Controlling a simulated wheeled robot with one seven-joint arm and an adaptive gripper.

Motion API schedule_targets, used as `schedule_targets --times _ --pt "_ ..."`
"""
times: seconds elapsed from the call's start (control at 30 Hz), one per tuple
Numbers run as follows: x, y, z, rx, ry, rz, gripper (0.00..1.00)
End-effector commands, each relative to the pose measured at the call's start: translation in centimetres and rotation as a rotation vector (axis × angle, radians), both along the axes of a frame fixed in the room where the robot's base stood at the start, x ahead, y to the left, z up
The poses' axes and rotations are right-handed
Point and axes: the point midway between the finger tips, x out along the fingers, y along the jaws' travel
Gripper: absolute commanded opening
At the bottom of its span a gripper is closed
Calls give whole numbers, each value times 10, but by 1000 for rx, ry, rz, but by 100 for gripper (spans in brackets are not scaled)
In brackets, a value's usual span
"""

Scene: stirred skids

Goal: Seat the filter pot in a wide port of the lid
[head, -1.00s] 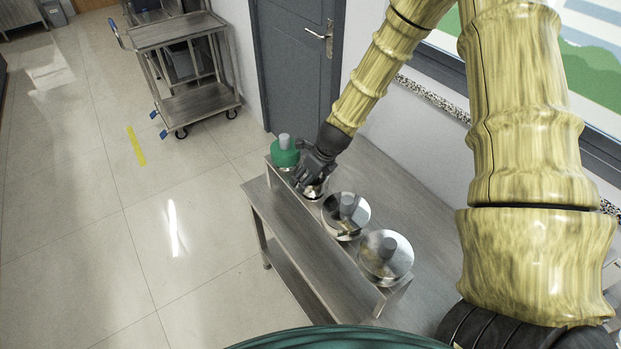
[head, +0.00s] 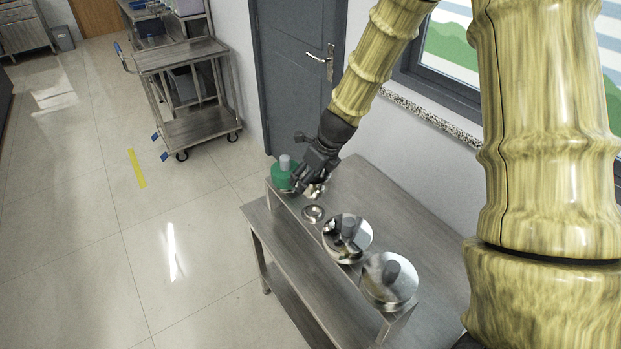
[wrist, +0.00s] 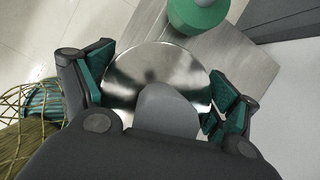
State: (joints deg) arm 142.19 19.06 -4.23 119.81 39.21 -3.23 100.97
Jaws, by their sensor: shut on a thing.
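My gripper (head: 312,178) is shut on a round, shiny metal piece with a grey knob (wrist: 165,108), possibly the filter pot; I cannot tell for sure. In the wrist view its disc (wrist: 150,65) sits between the teal finger pads. In the head view the gripper mostly hides it, and it is above the raised shelf, beside a green piece with a grey knob (head: 282,178). The green piece also shows in the wrist view (wrist: 197,14). A small metal ring or dish (head: 313,214) lies on the shelf below the gripper. No lid with ports can be made out.
Two shiny metal discs with grey knobs, one nearer the middle (head: 338,250) and one at the near end (head: 385,297), stand on the shelf. The steel table (head: 425,215) is bare to the right. A steel trolley (head: 195,125) stands far left; the floor between is clear.

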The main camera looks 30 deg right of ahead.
Motion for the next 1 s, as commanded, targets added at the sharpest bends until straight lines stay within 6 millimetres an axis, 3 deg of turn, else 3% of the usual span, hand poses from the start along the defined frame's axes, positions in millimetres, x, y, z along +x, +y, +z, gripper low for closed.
schedule_targets --times 0.37,1.0 --pt "0 0 5 0 -1 0 52" --pt "0 0 52 0 0 1 52"
